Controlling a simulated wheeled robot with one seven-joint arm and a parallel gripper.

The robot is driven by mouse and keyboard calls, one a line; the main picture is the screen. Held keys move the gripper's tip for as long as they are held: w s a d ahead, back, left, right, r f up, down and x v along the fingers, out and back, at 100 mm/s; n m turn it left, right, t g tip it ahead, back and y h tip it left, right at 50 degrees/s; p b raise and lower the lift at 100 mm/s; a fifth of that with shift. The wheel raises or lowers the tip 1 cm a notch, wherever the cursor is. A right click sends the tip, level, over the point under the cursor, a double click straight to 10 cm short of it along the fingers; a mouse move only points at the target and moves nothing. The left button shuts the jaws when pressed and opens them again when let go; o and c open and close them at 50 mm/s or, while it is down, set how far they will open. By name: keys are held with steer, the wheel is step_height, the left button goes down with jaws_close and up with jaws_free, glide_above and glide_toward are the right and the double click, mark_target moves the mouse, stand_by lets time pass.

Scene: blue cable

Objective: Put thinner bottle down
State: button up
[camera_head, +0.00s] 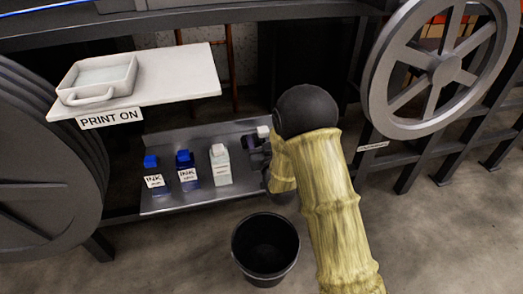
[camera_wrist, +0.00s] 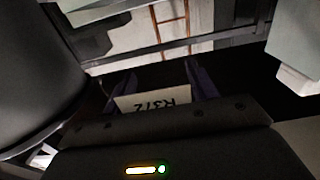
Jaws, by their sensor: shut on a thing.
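My gripper (camera_head: 258,151) is at the right end of the metal shelf, partly hidden by my arm. It is shut on the thinner bottle, whose white cap (camera_head: 263,131) shows between the dark fingers. In the wrist view, a pale label (camera_wrist: 150,104) with upside-down writing shows between the two fingers; I cannot read it surely. The bottle's base is hidden, so I cannot tell whether it touches the shelf. To the left, a white bottle (camera_head: 221,168) and two blue ink bottles, one (camera_head: 188,172) nearer and one (camera_head: 153,178) farther left, stand upright.
The metal shelf (camera_head: 165,205) has a bare strip along its front. A black bin (camera_head: 265,270) stands on the floor before it. A white board (camera_head: 180,80) with a tray (camera_head: 97,78) is above on the left. Large wheels flank the space.

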steer(key=shift+f+b, duration=0.5)
steer(key=shift+f, duration=1.35)
steer(key=shift+f, duration=0.1)
steer(key=o, duration=1)
steer(key=v, duration=1.2)
steer(key=shift+p, duration=0.3)
